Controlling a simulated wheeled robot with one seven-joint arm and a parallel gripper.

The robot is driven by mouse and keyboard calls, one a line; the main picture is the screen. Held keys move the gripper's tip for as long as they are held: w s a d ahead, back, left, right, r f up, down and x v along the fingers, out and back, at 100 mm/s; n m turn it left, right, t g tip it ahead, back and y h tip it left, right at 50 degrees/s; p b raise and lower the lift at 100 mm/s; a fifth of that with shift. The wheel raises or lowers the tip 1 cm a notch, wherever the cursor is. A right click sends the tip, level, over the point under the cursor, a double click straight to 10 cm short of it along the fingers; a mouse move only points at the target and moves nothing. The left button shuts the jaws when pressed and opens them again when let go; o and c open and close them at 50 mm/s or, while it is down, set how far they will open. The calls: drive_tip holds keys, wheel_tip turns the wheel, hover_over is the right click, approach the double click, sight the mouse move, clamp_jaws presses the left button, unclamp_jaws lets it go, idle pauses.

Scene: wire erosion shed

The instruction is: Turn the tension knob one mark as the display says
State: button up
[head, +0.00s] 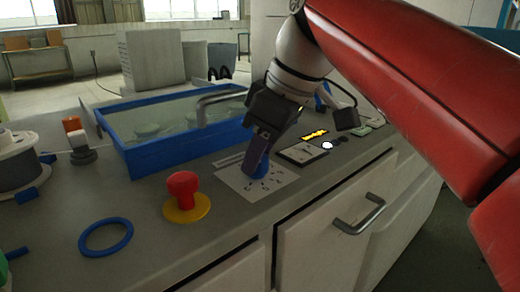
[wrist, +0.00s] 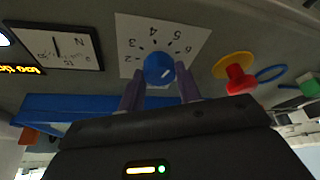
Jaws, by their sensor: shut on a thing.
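The blue tension knob (wrist: 159,69) sits on a white card with printed numbers and tick marks (wrist: 190,38). A short white line shows on the knob's face; the mark it points at I cannot tell. My gripper (wrist: 160,88) has one finger on each side of the knob and is shut on it. In the head view my gripper (head: 258,160) points down over the card (head: 232,181), largely hiding the knob (head: 262,172). The amber display (head: 314,134) is lit, but its text is not legible; part of it shows in the wrist view (wrist: 22,70).
A needle gauge marked N (wrist: 55,45) is beside the card. A red mushroom button on a yellow base (head: 183,190) and a blue ring (head: 105,237) are on the bench to the left. A blue-rimmed tank (head: 180,153) with a metal pipe stands behind.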

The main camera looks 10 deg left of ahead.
drive_tip(key=o, duration=1)
drive_tip(key=v, duration=0.7)
drive_tip(key=shift+d+r, duration=0.2)
drive_tip(key=shift+r, duration=0.2)
drive_tip(key=shift+s, duration=0.1)
